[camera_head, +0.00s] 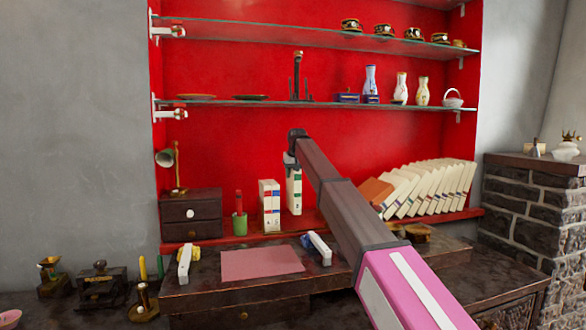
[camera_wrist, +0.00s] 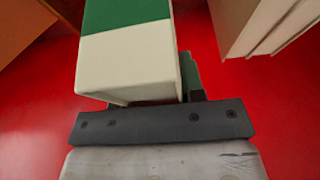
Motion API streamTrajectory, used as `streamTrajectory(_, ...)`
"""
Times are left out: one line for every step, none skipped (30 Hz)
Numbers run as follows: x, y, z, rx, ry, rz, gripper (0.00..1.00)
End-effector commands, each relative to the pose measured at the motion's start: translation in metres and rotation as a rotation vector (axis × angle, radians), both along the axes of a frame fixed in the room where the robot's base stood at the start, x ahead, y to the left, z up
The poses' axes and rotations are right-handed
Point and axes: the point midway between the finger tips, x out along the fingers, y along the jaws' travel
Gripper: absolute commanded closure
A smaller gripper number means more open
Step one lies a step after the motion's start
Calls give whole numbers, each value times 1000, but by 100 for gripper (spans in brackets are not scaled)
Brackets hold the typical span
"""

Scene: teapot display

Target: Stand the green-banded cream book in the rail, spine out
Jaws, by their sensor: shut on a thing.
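The green-banded cream book (camera_head: 294,196) is upright in the head view, just right of the standing cream volumes, above or on the red ledge. I cannot tell whether its foot touches the ledge. My gripper (camera_head: 292,160) is shut on its upper part. In the wrist view the cream book (camera_wrist: 130,68) fills the space in front of the dark gripper bar, with its green band (camera_wrist: 125,12) at the top edge. The fingertips are mostly hidden by the book. I cannot make out a separate rail clearly.
Cream volumes (camera_head: 269,208) stand beside a green cup (camera_head: 239,224) and a small drawer chest (camera_head: 191,214). A leaning row of cream books (camera_head: 430,188) fills the right of the ledge. A glass shelf (camera_head: 330,105) with vases is above. A pink mat (camera_head: 262,263) lies in front.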

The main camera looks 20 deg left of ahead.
Motion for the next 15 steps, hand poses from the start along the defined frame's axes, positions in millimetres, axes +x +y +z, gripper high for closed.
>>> streamTrajectory(-1,0,-5,0,0,0,100)
streamTrajectory(-1,0,-8,0,0,0,100)
streamTrajectory(-1,0,-12,-1,1,0,100)
streamTrajectory(-1,0,-15,-1,1,0,100)
streamTrajectory(0,0,-18,-1,1,0,100)
streamTrajectory(0,0,-22,0,0,0,100)
streamTrajectory(0,0,-25,0,0,0,100)
streamTrajectory(0,0,-27,0,0,0,100)
streamTrajectory(0,0,-31,1,-1,0,100)
streamTrajectory(0,0,-33,1,-1,0,100)
streamTrajectory(0,0,-36,1,-1,0,100)
streamTrajectory(0,0,-39,0,0,0,100)
streamTrajectory(0,0,-41,0,0,0,100)
streamTrajectory(0,0,-43,0,0,0,100)
streamTrajectory(0,0,-46,0,0,0,100)
